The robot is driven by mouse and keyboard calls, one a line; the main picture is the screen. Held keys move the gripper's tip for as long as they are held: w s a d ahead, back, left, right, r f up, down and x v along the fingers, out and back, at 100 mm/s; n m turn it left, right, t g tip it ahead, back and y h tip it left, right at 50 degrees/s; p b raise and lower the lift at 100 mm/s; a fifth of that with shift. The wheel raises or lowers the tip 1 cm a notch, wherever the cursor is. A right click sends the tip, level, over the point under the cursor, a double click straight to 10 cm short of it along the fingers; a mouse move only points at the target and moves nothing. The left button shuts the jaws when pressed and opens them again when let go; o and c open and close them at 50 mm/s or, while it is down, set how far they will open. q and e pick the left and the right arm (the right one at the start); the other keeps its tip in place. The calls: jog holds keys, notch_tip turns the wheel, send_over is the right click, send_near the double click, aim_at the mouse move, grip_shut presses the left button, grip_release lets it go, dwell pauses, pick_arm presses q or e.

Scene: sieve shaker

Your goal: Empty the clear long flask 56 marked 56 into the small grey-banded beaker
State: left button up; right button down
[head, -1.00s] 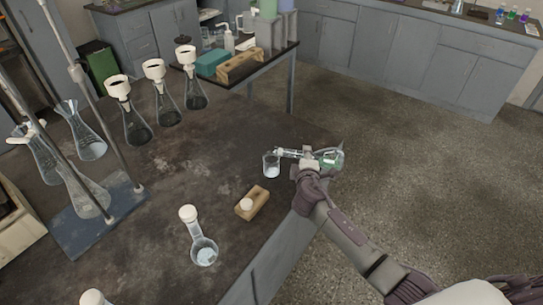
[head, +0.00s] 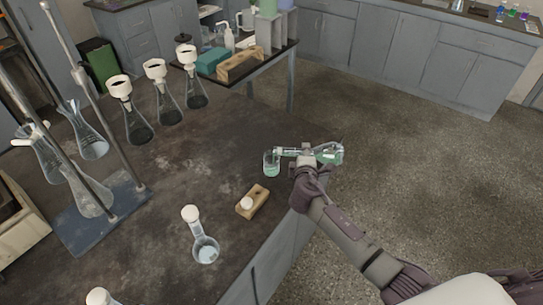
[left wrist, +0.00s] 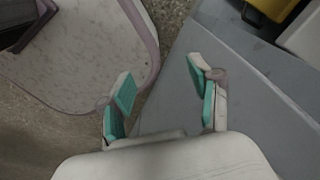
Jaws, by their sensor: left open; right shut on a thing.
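The clear long flask 56 (head: 328,153) lies nearly on its side in my right gripper (head: 305,160) at the table's right edge in the head view. Its neck points left, over the small beaker (head: 271,164), which stands upright on the table. Green liquid shows in the flask's bulb and in the beaker. The flask's marking and the beaker's grey band are too small to read. My right gripper is shut on the flask. My left gripper (left wrist: 163,97) is open and empty in the left wrist view, with teal pads; it is not seen in the head view.
A white stopper (head: 247,203) sits on a wooden block (head: 253,202) near the beaker. A stoppered round flask (head: 205,248) stands nearer. Several conical flasks with funnels (head: 138,126) stand at the back left, beside a metal stand (head: 98,150). The middle of the table is clear.

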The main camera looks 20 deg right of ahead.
jog(key=shift+w+a+r+n+h+p, duration=0.15)
jog(key=shift+r+n+h+p, duration=0.15)
jog(key=shift+r+n+p, duration=0.45)
dwell(2.2)
